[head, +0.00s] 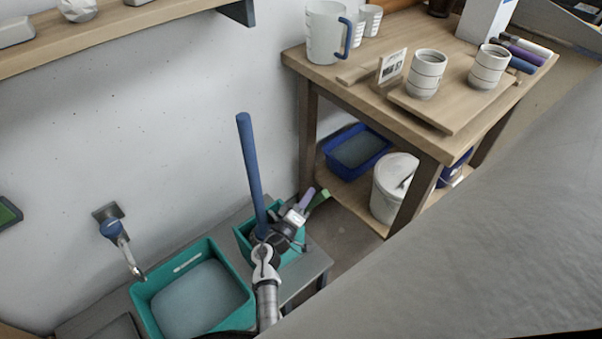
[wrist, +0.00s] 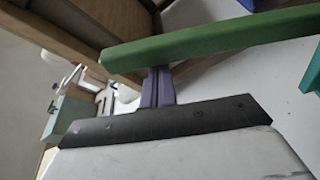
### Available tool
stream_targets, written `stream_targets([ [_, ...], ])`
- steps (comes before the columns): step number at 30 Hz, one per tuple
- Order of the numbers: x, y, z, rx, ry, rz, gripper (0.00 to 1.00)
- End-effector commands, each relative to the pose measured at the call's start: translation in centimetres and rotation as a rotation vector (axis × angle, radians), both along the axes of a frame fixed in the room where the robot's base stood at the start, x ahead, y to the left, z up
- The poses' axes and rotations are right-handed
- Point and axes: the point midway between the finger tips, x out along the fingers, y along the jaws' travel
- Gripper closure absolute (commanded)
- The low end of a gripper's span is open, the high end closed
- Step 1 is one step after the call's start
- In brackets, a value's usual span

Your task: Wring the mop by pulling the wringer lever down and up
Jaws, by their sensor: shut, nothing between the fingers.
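The mop's blue handle (head: 250,165) stands nearly upright, leaning slightly, in the small teal bucket (head: 243,246). The mop head and most of the wringer are hidden behind my arm. A green bar (head: 321,197), which looks like the wringer lever, sticks out at my fingertips. It crosses the wrist view (wrist: 215,37) from centre left to the right edge. My gripper (head: 308,196) has purple fingers and is shut with nothing between them. In the wrist view my gripper (wrist: 157,75) has its fingertips at the bar's lower edge; I cannot tell whether they touch it.
A larger teal tub (head: 153,305) of greyish liquid stands left of the bucket, under a wall tap (head: 112,232). A wooden table (head: 440,143) with cups and a jug stands at right. Its lower shelf holds a blue basin (head: 333,165) and a white bucket (head: 388,195).

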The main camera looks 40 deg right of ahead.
Motion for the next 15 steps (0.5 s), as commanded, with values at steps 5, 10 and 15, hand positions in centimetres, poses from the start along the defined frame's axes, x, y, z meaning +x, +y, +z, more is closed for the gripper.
stream_targets([
  [5,-0.2,-0.03,-0.08,0.0,-0.001,0.0,1.0],
  [10,-0.18,-0.01,-0.08,0.0,-0.001,0.0,1.0],
  [15,-0.99,-0.02,-0.98,0.0,-0.001,0.0,1.0],
])
